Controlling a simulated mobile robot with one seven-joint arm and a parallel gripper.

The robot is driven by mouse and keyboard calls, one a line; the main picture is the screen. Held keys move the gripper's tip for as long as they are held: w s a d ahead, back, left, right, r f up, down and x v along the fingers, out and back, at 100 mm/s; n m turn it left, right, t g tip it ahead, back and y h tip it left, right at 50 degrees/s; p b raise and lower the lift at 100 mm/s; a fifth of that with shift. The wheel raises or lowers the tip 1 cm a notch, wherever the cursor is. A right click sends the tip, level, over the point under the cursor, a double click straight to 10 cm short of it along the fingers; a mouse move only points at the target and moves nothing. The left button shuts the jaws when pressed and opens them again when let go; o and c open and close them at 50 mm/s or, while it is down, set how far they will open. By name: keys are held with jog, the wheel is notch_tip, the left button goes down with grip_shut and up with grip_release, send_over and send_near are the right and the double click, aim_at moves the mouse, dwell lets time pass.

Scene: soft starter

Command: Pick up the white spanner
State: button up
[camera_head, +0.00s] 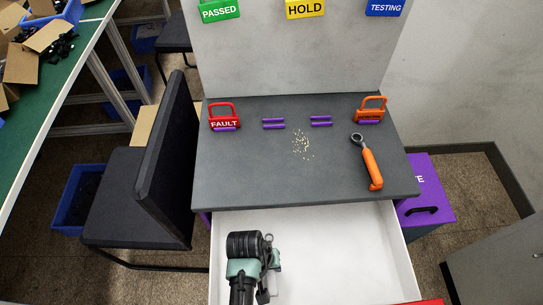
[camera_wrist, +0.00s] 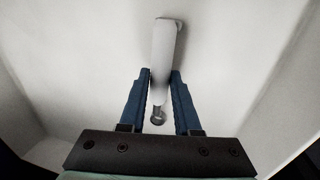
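The white spanner (camera_wrist: 163,50) shows in the wrist view, with its pale handle pointing away and its grey ring end near my palm. My gripper (camera_wrist: 161,75) has its two blue fingers on either side of the handle, with their tips at its edges. I cannot tell whether they press on it or stand just clear. In the head view my gripper (camera_head: 271,268) points down inside the open white drawer (camera_head: 350,245), and my wrist hides most of the spanner there.
On the grey bench top (camera_head: 300,190) are an orange spanner (camera_head: 371,168), a red FAULT padlock (camera_head: 224,117), an orange padlock (camera_head: 371,109), purple holders and scattered small bits (camera_head: 302,145). A dark chair (camera_head: 160,165) stands left. The drawer's right side is clear.

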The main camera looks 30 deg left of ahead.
grip_shut()
